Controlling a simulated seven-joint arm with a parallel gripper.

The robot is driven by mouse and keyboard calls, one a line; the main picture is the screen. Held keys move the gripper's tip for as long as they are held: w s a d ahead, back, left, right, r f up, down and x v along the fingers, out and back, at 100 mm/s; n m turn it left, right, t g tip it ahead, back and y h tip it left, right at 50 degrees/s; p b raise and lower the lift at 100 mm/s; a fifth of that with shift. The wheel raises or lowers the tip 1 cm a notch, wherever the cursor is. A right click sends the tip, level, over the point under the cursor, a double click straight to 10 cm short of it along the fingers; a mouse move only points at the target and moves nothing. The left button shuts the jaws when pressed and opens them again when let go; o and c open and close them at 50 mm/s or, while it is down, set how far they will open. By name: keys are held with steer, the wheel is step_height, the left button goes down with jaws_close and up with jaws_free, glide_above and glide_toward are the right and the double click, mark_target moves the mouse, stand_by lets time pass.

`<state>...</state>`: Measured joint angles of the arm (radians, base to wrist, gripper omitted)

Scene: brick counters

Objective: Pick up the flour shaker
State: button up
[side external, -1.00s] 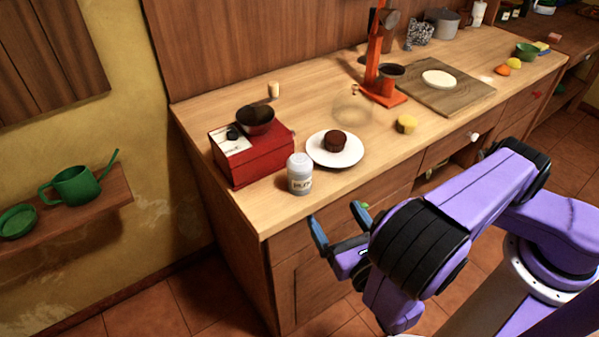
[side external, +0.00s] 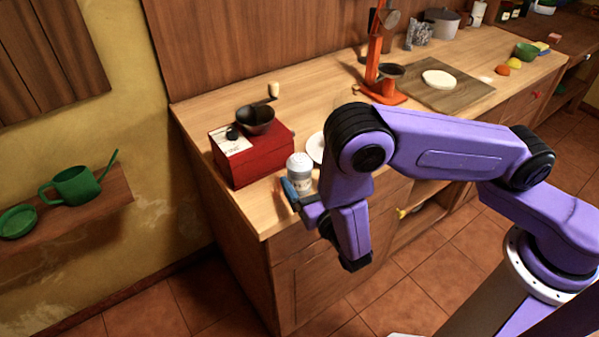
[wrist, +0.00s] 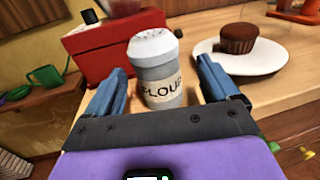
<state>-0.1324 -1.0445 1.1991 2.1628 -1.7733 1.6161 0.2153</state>
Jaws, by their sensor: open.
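The flour shaker (side external: 299,170) is a small grey-white jar with a pale holed lid and a "FLOUR" label. It stands upright on the wooden counter in front of the red box. In the wrist view the shaker (wrist: 158,72) stands between the two blue fingers of my gripper (wrist: 158,90). The fingers are apart, one on each side of it, with a visible gap on the right and a smaller one on the left. In the side external view my gripper (side external: 298,190) is at the counter's front edge, and one blue finger partly covers the shaker's lower left. The other finger is hidden there.
The red grinder box (side external: 252,158) with a dark bowl (side external: 256,119) stands just behind and left of the shaker. A white plate (wrist: 236,60) with a chocolate muffin (wrist: 238,36) is to its right. The counter's front edge is close below my gripper.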

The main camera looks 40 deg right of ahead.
steer(key=w, duration=0.5)
steer(key=shift+d, duration=0.3)
steer(key=c, duration=1.1)
steer(key=shift+c, duration=0.2)
steer(key=shift+r, duration=0.15)
